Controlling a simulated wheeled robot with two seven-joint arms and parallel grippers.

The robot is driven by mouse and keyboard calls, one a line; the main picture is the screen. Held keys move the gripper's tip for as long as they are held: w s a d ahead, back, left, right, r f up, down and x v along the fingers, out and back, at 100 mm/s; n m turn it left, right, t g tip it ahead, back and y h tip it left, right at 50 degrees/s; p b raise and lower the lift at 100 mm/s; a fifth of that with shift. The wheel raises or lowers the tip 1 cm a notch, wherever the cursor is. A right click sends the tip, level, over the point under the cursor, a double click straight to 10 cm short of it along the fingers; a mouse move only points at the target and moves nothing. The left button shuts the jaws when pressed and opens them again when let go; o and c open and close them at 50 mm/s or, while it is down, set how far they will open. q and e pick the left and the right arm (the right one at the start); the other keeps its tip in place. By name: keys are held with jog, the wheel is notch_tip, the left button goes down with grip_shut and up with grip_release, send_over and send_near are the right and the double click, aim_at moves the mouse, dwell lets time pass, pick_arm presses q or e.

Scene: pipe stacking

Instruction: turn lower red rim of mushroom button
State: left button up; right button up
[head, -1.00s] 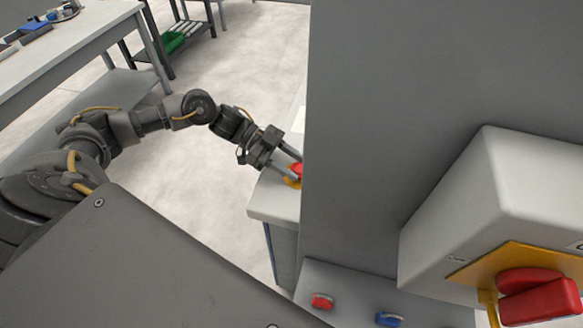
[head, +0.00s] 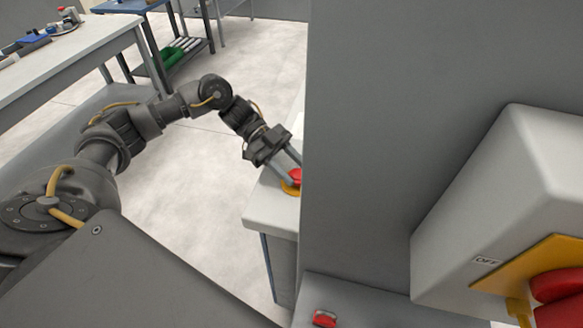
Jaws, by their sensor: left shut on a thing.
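The red mushroom button (head: 295,176) sits on a yellow base (head: 290,189) at the edge of the light grey counter, just left of the grey panel. My left gripper (head: 290,164) reaches to it from the upper left and is shut on its red part. The fingers cover some of the button, and the panel edge lies close beside it. The lower rim is too small to tell apart from the cap. My right gripper is not in view.
A tall grey panel (head: 400,120) fills the middle right. A pale box (head: 480,200) with a red rotary switch (head: 557,286) on a yellow plate is at the right. A red button (head: 324,318) shows at the bottom. A workbench (head: 70,50) stands at the upper left, with open floor between.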

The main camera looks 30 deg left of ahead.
pick_arm(q)
jog(key=o, duration=1)
jog(key=shift+f, duration=0.1)
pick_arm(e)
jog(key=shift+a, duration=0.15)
pick_arm(q)
jog(key=b+v, duration=0.2)
jog(key=v, duration=0.3)
jog(key=shift+w+a+f, duration=0.1)
jog(key=shift+f, duration=0.05)
jog(key=b+v, duration=0.1)
jog(key=v, duration=0.4)
jog(key=shift+a+r, duration=0.3)
jog(key=shift+r, duration=0.05)
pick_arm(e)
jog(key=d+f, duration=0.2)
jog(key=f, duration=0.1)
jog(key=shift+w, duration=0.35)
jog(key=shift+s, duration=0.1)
